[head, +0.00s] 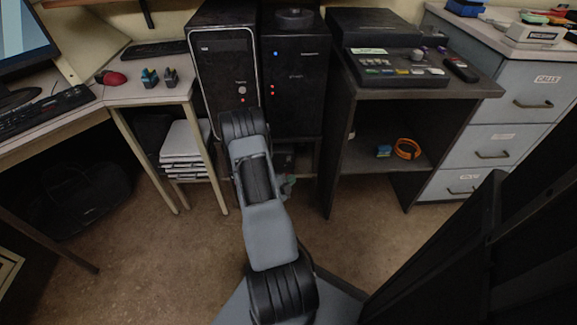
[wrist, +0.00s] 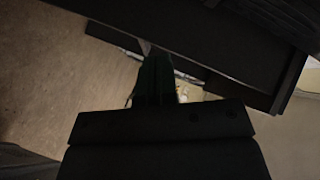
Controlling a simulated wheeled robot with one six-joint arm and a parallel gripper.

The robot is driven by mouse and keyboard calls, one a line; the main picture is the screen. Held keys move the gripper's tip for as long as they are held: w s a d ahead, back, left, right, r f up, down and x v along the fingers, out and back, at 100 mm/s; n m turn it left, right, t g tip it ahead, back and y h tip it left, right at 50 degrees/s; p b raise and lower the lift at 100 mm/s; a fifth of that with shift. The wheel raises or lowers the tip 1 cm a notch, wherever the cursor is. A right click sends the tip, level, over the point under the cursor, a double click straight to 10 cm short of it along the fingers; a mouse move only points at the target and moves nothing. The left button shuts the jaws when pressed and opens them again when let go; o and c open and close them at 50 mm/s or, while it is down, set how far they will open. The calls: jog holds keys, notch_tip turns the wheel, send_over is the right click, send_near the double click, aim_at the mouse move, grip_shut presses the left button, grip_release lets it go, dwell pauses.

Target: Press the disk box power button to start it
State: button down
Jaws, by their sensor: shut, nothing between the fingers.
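Two black upright boxes stand side by side in the head view. The left box (head: 222,70) has a silver trim, a round light button (head: 242,89) and a small red light under it. The right box (head: 293,85) has a blue light and red lights on its front. The labels are too small to read, so I cannot tell which is the disk box. My gripper (wrist: 155,72) is shut and empty in the dark wrist view, below a dark edge. In the head view my arm hides most of it, low in front of the boxes.
A dark shelf unit (head: 340,150) stands right of the boxes, with a button panel (head: 395,70) on top and an orange coil (head: 407,149) inside. A desk (head: 140,95) with a red mouse (head: 111,78) is at left. Grey drawers (head: 500,130) stand at right. Open floor lies in front.

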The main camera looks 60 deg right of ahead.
aim_at(289, 158)
jog(key=shift+s+f+n, duration=0.1)
jog(key=shift+f+n, duration=0.3)
jog(key=shift+f, duration=0.3)
jog(key=shift+d, duration=0.15)
jog(key=shift+w+d+b, duration=0.45)
jog(key=shift+w+d, duration=0.4)
jog(key=shift+d, duration=0.3)
jog(key=shift+w+d+b, duration=0.5)
jog(key=shift+w+d, duration=0.4)
jog(key=shift+d, duration=0.3)
jog(key=shift+w+d+b, duration=0.45)
jog(key=shift+w+d, duration=0.4)
jog(key=shift+d, duration=0.3)
jog(key=shift+d, duration=0.1)
jog(key=shift+w+d, duration=0.2)
jog(key=shift+d, duration=0.05)
